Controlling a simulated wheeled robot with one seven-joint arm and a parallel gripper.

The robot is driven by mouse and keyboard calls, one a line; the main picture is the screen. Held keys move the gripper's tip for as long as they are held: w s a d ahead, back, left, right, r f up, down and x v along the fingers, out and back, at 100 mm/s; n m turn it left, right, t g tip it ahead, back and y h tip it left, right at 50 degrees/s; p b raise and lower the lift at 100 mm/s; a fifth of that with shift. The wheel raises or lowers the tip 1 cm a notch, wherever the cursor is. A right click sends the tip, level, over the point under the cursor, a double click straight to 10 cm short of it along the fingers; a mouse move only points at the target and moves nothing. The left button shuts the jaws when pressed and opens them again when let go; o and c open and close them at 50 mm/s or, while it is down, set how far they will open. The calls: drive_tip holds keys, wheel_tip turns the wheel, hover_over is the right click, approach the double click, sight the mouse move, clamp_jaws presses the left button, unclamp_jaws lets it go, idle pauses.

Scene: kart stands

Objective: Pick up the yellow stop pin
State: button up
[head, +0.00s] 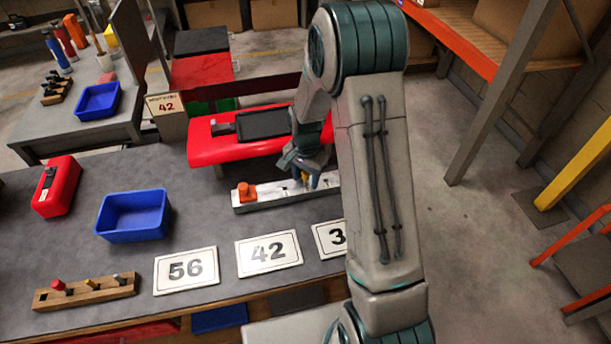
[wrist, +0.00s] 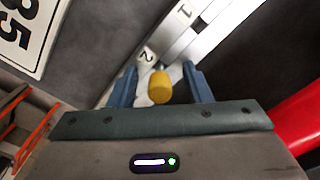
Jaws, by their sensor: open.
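The yellow stop pin (wrist: 160,88) stands on a pale metal rail (wrist: 190,38) beside a tag marked 2. My gripper (wrist: 161,80) is open, with one blue finger on each side of the pin; whether either finger touches it I cannot tell. In the head view my gripper (head: 308,176) is low over the right part of the rail (head: 272,193), and my arm hides the rail's far end. Another small yellow pin (head: 90,284) stands in a wooden rack (head: 105,293) at the lower left.
An orange knob (head: 245,190) sits on the rail's left end. A red kart part (head: 225,150) lies just behind the rail. Number cards 56 (head: 186,270) and 42 (head: 268,253) lie in front. A blue bin (head: 134,214) and a red box (head: 56,187) stand left.

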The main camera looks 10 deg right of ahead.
drive_tip(key=shift+f, duration=0.1)
drive_tip(key=shift+c, duration=0.4)
clamp_jaws()
drive_tip(key=shift+r, duration=0.2)
